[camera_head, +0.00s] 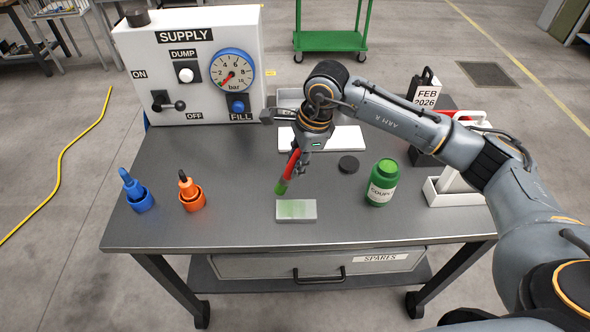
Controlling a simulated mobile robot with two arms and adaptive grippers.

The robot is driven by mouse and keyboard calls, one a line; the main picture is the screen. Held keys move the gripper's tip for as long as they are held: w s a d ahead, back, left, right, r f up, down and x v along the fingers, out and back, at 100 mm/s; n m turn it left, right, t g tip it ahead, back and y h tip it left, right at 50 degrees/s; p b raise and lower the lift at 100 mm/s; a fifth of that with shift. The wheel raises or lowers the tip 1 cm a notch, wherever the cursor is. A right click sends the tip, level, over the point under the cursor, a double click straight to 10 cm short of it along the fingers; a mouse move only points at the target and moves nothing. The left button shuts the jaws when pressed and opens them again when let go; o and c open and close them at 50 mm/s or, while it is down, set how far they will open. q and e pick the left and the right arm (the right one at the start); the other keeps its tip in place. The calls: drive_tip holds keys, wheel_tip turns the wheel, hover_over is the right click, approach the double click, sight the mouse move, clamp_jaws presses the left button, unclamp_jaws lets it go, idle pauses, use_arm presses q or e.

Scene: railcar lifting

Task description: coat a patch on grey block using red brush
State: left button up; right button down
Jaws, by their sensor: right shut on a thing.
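The red brush (293,161) is in my right gripper (301,167), which is shut on it. The brush hangs tilted, with its green-coated tip (281,187) low and to the left, just above and behind the grey block. The grey block (311,215) lies on the table near the front edge, with a pale green patch (296,209) on its top face. The tip looks apart from the block. A green bottle (381,187) with a white label stands to the right. My left gripper is not in view.
A black round cap (348,164) lies on the grey table (240,222). Blue (136,196) and orange (191,196) holders stand at left. A white supply panel (193,70) is at the back left. A white tray (437,196) is at right.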

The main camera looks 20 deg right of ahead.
drive_tip(key=r, duration=0.2)
drive_tip(key=r+p, duration=0.1)
drive_tip(key=r, duration=0.1)
drive_tip(key=shift+w+d, duration=0.2)
drive_tip(key=shift+d, duration=0.05)
drive_tip(key=shift+r, duration=0.45)
drive_tip(key=shift+a+r+p, duration=0.1)
drive_tip(key=shift+r+p, duration=0.35)
drive_tip(key=shift+r, duration=0.35)
drive_tip(key=shift+s+r, duration=0.1)
drive_tip(key=shift+r, duration=0.4)
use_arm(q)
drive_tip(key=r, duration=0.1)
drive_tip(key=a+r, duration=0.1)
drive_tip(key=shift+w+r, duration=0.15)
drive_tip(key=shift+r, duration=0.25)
